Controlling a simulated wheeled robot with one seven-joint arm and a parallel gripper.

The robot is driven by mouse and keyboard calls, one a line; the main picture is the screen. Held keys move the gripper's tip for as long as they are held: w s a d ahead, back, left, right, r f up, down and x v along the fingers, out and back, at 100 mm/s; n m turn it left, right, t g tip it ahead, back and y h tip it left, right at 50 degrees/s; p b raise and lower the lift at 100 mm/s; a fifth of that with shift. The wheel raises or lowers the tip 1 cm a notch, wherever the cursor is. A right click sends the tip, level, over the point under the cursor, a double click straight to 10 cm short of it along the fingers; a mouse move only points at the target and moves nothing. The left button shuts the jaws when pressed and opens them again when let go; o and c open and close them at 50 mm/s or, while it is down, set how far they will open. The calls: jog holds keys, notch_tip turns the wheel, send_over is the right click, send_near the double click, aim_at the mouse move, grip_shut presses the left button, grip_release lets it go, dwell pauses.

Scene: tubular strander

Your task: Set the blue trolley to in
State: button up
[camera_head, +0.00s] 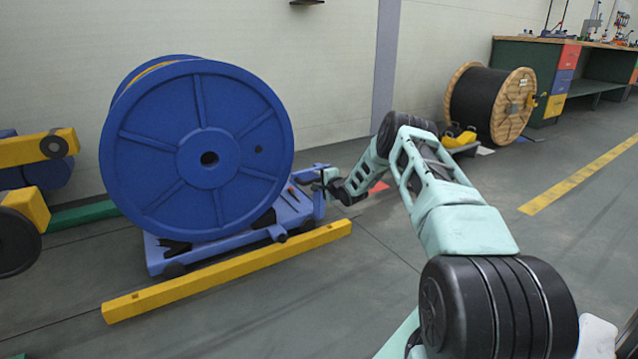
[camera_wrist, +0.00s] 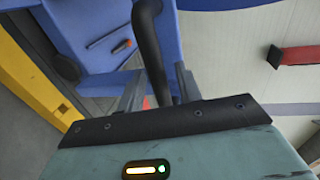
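The blue trolley (camera_head: 307,208) stands on the floor under a large blue reel (camera_head: 240,130), beside a yellow rail. My gripper (camera_head: 330,180) is at the trolley's right end. In the wrist view the black handle bar (camera_wrist: 150,45) runs between the two fingers of my gripper (camera_wrist: 160,75). The fingers look apart, with narrow gaps beside the bar, so it does not look clamped. The blue trolley deck (camera_wrist: 95,30) lies beyond it with small tools on it. The far side of the trolley is hidden by the reel.
A yellow rail (camera_head: 230,272) lies in front of the trolley. Yellow and blue machine parts (camera_head: 35,150) stand at the left. A wooden cable drum (camera_head: 492,105) and a workbench (camera_head: 560,65) are at the back right. Floor is clear right of the trolley, around my arm.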

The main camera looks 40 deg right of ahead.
grip_shut()
jog(key=w+a+p, duration=0.1)
jog(key=w+a, duration=0.3)
jog(key=a, duration=1.3)
jog(key=w+a+p, duration=0.2)
jog(key=w+a, duration=0.2)
jog(key=a, duration=1.3)
jog(key=w+a+p, duration=0.2)
jog(key=w+a, duration=0.2)
jog(key=a, duration=1.3)
jog(key=shift+w+a, duration=0.25)
jog(key=shift+w, duration=0.05)
jog(key=shift+d, duration=0.1)
grip_release()
jog(key=shift+s+a, duration=0.1)
jog(key=shift+a, duration=0.2)
